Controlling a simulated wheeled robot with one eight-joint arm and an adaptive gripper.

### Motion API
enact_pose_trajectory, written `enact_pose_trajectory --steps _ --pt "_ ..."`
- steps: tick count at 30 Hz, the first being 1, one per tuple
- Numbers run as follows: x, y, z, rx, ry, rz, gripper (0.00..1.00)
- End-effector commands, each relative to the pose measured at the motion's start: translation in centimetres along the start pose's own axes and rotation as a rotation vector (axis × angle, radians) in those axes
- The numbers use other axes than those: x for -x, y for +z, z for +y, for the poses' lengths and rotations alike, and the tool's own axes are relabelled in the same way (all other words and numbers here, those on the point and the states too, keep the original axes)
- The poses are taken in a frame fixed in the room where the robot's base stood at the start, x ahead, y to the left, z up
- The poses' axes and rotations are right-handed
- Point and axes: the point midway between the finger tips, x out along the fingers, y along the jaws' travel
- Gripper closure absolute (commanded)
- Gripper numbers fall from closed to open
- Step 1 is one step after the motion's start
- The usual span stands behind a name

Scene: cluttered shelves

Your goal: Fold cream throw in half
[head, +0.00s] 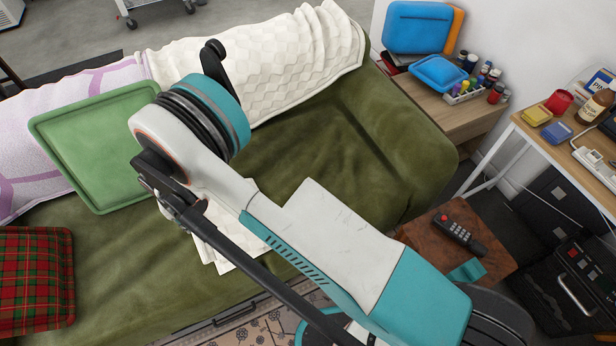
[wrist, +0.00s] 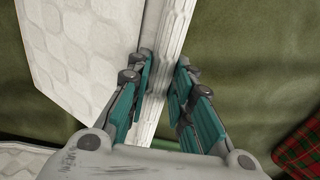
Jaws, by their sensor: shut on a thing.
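The cream throw (wrist: 166,45) is a pale cloth with a quilted pattern. In the wrist view my gripper (wrist: 163,68) is shut on a narrow upright ridge of it, with a teal-padded finger on each side. A wider flat part of the cloth lies to the left of the ridge. In the head view a cream patterned piece (head: 228,257) shows on the olive bed cover (head: 330,150), partly hidden under my arm. A long cream quilted cloth (head: 310,55) lies along the bed's far side; my arm hides whether the two join. My fingertips are hidden in the head view.
A green cushion (head: 95,145) and a red plaid cushion (head: 38,275) lie on the bed's left. A wooden stand (head: 450,125) with blue cases and bottles is at the back right. A remote (head: 458,235) lies on a brown stool (head: 495,262). The bed's right part is clear.

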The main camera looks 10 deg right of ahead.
Motion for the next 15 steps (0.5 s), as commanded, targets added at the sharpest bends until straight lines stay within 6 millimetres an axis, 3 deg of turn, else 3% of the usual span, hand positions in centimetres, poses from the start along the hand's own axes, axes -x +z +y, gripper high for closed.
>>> enact_pose_trajectory --steps 7,15 --pt "-0.5 0.0 -0.2 0.000 0.000 0.000 0.93" --pt "-4.1 0.0 -1.3 0.001 0.000 0.000 0.93"
